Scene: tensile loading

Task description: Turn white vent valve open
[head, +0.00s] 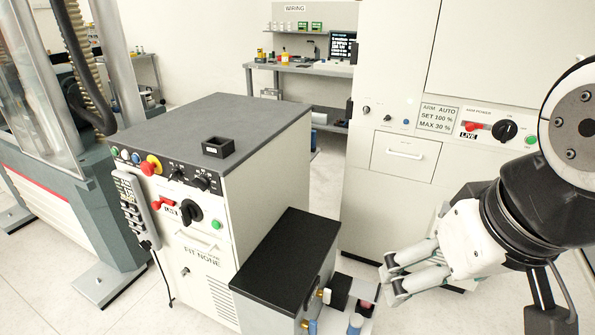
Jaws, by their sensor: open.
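A small white handle (326,296) beside a brass-coloured fitting shows on the right side of the low black-topped cabinet, at the bottom of the head view. It looks like the white vent valve, but it is too small to tell how it is turned. My gripper (390,283) is open and empty. It reaches in from the right, with its fingertips pointing left. In the picture it is to the right of the white handle and apart from it, with a dark block between them.
The low cabinet (287,250) stands beside a taller control cabinet (215,130). A dark block (340,287) and small cups (355,323) are on a surface below my gripper. A large white cabinet (400,210) stands behind. The floor at left front is clear.

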